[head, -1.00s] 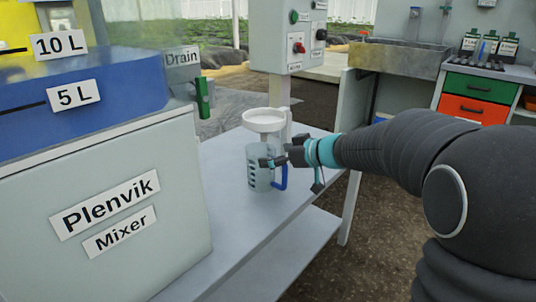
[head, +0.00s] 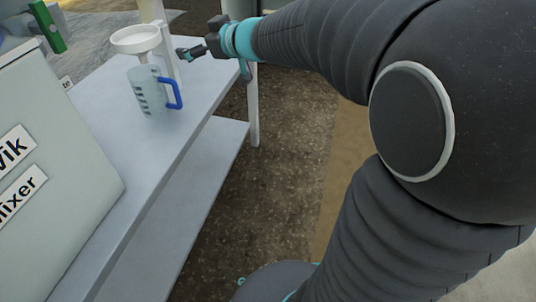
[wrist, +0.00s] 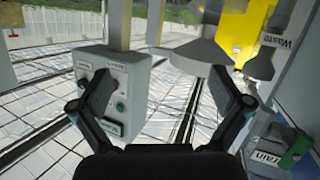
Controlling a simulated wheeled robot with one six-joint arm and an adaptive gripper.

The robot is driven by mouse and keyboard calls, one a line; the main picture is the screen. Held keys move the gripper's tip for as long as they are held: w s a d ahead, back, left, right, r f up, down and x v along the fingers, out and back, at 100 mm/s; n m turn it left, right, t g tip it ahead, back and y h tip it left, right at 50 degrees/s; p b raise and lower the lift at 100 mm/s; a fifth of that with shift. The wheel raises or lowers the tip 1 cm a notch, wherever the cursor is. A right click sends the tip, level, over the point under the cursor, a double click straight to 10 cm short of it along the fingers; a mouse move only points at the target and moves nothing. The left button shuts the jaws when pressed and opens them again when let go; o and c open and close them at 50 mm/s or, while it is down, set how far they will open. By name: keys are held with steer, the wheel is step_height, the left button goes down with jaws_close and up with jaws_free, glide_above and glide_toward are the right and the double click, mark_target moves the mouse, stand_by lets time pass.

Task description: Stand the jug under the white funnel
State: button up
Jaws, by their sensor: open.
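The jug (head: 152,95) is clear with dark level marks and a blue handle (head: 174,92). It stands upright on the grey bench in the head view, its handle to the right. The white funnel (head: 135,41) is on a white stand just above and behind the jug. Its lower end shows near the jug's rim; I cannot tell if they line up exactly. My gripper (head: 187,52) is up and to the right of the jug, apart from it. In the wrist view, the open gripper (wrist: 165,90) has nothing between its fingers, and I cannot make out the jug there.
The bench (head: 182,150) has clear surface in front of the jug, and a lower shelf (head: 190,195). The mixer cabinet (head: 55,170) stands at the left. A control box (wrist: 112,90) with buttons and a Drain label (wrist: 265,158) show in the wrist view.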

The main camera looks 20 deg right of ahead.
steer(key=s+d+f+m+h, duration=0.1)
steer(key=s+d+m+h, duration=0.6)
steer(key=s+d+h, duration=0.5)
steer(key=s+a+f+g+y, duration=0.2)
steer(key=s+f, duration=0.3)
steer(key=s, duration=0.4)
steer(key=s+a+f+g+y, duration=0.2)
steer(key=s+a+f+g, duration=0.2)
steer(key=s, duration=0.6)
step_height(320, 180, down, 2)
steer(key=shift+s+f+m+g+y, duration=0.2)
steer(key=shift+m+g+y, duration=0.2)
steer(key=shift+g, duration=0.4)
steer(key=shift+a, duration=0.1)
